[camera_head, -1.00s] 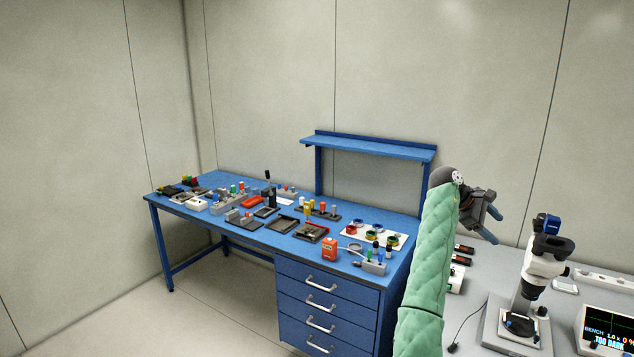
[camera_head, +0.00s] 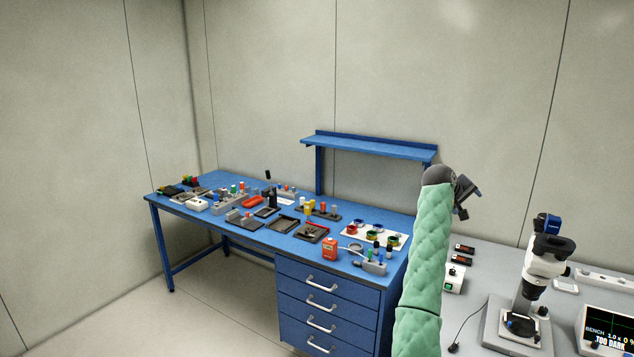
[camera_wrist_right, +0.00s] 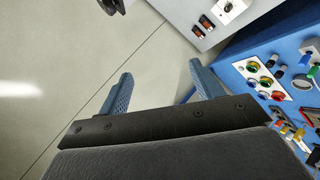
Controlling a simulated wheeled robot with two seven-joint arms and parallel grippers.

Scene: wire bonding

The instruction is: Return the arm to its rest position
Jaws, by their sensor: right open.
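My right arm, in a green quilted sleeve (camera_head: 428,250), rises from the bottom of the head view. Its dark gripper (camera_head: 465,196) is held up at the gap between the blue bench and the grey bench, seen small and partly turned away. In the right wrist view the two blue fingers of the right gripper (camera_wrist_right: 155,95) stand wide apart with nothing between them. Pale floor shows beyond them. My left gripper is in neither view.
A blue bench (camera_head: 240,254) with drawers carries several small parts and trays. A blue shelf (camera_head: 370,147) stands at its back. On the grey bench (camera_head: 480,275) at right are a microscope (camera_head: 540,265), a screen (camera_head: 605,328) and a small white box (camera_head: 453,280). Floor at left is clear.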

